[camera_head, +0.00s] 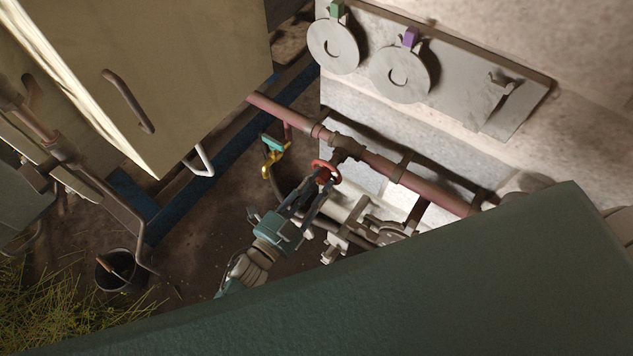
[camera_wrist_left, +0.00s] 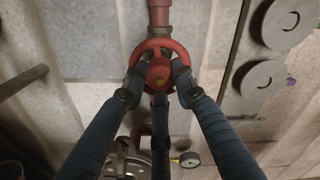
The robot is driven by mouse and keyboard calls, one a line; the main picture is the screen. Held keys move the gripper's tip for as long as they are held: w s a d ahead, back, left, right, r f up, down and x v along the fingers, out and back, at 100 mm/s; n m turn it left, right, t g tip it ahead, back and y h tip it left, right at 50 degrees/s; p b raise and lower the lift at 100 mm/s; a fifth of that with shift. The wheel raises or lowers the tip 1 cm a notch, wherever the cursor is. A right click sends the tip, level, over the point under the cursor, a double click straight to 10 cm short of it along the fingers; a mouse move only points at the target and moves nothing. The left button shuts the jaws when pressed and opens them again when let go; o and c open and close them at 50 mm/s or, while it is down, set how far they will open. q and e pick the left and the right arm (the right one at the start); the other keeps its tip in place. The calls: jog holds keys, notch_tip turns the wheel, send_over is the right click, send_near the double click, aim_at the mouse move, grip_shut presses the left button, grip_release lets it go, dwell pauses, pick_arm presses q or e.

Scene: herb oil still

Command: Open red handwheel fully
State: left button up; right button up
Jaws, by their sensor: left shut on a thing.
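The red handwheel (camera_head: 325,172) sits on a reddish pipe (camera_head: 385,166) near the middle of the head view. In the left wrist view the red handwheel (camera_wrist_left: 158,50) faces me, with a red hub and a small yellowish centre. My left gripper (camera_head: 314,186) reaches up to it from below. In the left wrist view the fingers of my left gripper (camera_wrist_left: 159,78) are shut on the wheel, at the lower part of its rim and around the hub. The fingers hide part of the rim. My right gripper is not in view.
A yellow and teal valve (camera_head: 272,150) hangs left of the wheel. Metal fittings (camera_head: 375,230) lie close to its lower right. Round grey discs (camera_head: 400,75) hang on the wall. A large cabinet (camera_head: 150,80) stands at left, with a black bucket (camera_head: 115,270) below. A gauge (camera_wrist_left: 186,159) shows below.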

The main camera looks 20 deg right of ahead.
pick_arm(q)
jog(key=n, duration=0.3)
jog(key=shift+w+n, duration=0.1)
jog(key=shift+n, duration=0.3)
jog(key=n+p, duration=0.1)
jog(key=n, duration=0.2)
jog(key=shift+n, duration=0.3)
jog(key=n, duration=0.6)
jog(key=shift+f, duration=0.1)
jog(key=n, duration=0.3)
jog(key=n+b, duration=0.1)
jog(key=n, duration=0.2)
jog(key=shift+f+n, duration=0.1)
jog(key=shift+n, duration=0.3)
jog(key=n+b, duration=0.1)
jog(key=n, duration=0.3)
jog(key=shift+s+b, duration=0.2)
jog(key=shift+b, duration=0.2)
jog(key=shift+n+b, duration=0.5)
jog(key=shift+n, duration=0.8)
